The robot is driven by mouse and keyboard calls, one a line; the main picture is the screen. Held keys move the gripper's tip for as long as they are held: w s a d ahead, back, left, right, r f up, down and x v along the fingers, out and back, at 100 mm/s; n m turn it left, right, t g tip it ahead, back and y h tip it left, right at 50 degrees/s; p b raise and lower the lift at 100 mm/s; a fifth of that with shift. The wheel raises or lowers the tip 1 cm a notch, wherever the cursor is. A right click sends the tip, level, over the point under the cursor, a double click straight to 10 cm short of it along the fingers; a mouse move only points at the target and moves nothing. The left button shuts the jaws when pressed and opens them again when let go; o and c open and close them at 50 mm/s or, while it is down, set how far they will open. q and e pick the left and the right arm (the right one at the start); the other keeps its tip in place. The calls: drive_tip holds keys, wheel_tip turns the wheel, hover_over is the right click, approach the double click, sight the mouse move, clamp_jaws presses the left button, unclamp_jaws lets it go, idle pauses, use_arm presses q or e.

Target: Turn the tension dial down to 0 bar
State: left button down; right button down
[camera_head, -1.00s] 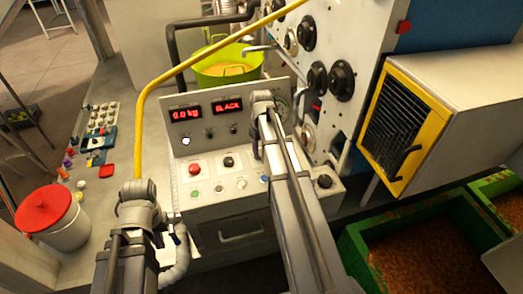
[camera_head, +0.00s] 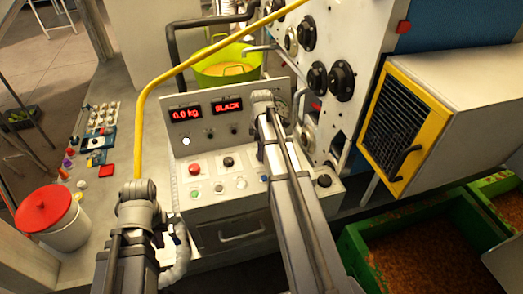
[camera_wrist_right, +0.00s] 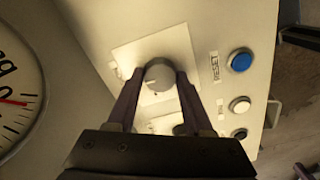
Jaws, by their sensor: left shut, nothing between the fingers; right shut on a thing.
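The tension dial is a round grey knob (camera_wrist_right: 158,75) on a pale square plate in the right wrist view. My right gripper (camera_wrist_right: 157,84) is shut on it, with one dark finger on each side. A white gauge (camera_wrist_right: 14,92) with a red needle shows at the left edge of that view, only partly in frame, so its reading cannot be told. In the head view my right arm covers the dial on the control panel (camera_head: 205,160). My left gripper (camera_head: 162,239) is low on the left, shut and empty, in front of the panel and mostly hidden by its arm.
The panel has red displays (camera_head: 205,109) reading 0.0 kg and BLACK, and a red button (camera_head: 195,169). A blue button (camera_wrist_right: 240,61) sits right of the dial. A yellow pipe (camera_head: 150,95) rises near the left arm. A red-lidded bucket (camera_head: 50,215) stands left.

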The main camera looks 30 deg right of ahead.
drive_tip(key=shift+n, duration=0.3)
idle(0.4)
drive_tip(key=shift+c, duration=1.5)
unclamp_jaws()
drive_tip(key=shift+r, duration=0.1)
wheel_tip(320, 180, up, 8)
drive_tip(key=p, duration=0.8)
drive_tip(key=shift+f, duration=0.2)
